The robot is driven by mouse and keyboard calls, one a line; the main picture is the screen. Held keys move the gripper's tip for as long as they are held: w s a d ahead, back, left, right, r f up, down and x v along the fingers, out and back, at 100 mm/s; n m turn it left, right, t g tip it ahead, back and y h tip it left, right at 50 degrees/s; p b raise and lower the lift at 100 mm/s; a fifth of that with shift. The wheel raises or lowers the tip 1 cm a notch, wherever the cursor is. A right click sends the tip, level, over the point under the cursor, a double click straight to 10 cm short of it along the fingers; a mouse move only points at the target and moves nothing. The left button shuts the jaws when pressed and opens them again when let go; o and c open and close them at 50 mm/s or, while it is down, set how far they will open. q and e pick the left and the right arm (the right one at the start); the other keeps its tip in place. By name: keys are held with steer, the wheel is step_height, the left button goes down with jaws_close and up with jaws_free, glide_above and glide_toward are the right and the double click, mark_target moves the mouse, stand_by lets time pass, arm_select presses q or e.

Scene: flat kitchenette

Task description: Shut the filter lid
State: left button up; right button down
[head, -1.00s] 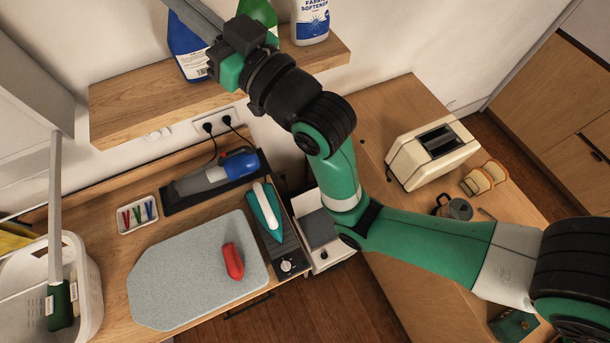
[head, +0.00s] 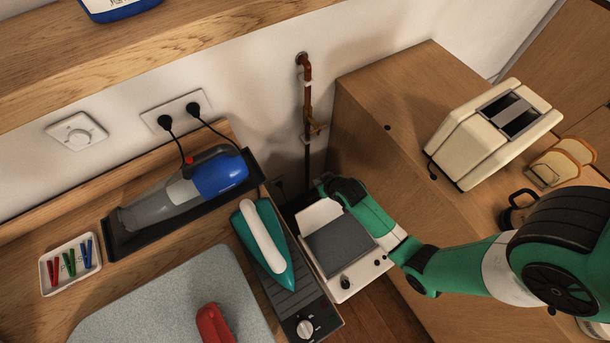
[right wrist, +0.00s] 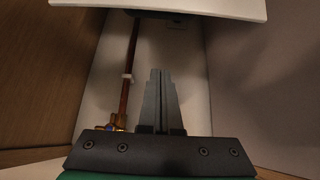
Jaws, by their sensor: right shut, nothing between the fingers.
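A white box-shaped unit (head: 354,283) with a small dark knob on its front stands low in the gap between the two counters. A dark grey panel (head: 340,246) and a white panel (head: 317,218) show on its top; I cannot tell for certain which is the filter lid. My right gripper (head: 321,183) is just behind the unit, its fingers small and partly hidden. In the right wrist view its fingers (right wrist: 158,75) are pressed together, empty, below a white panel edge (right wrist: 160,8). Contact with it is not clear. My left gripper is out of view.
A copper pipe with a valve (head: 307,110) runs down the wall behind the gap. A teal iron (head: 264,245) is close on the left, a handheld vacuum (head: 180,190) beyond. A toaster (head: 490,135) stands on the right counter. The gap is narrow.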

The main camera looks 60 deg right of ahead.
mark_target(324, 207)
steer(key=shift+s+f, duration=0.25)
steer(key=shift+f, duration=0.1)
steer(key=s+a+f+b+x, duration=0.1)
steer(key=b+x, duration=0.7)
steer(key=x, duration=0.2)
steer(key=s+a, duration=0.1)
steer(key=s+a+r+p, duration=0.1)
steer(key=s, duration=0.1)
steer(key=shift+s+a, duration=0.2)
steer(key=shift+s, duration=0.1)
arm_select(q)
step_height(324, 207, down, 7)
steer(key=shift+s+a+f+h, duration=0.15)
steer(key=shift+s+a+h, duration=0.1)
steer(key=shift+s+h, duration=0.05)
arm_select(e)
steer(key=shift+w, duration=0.1)
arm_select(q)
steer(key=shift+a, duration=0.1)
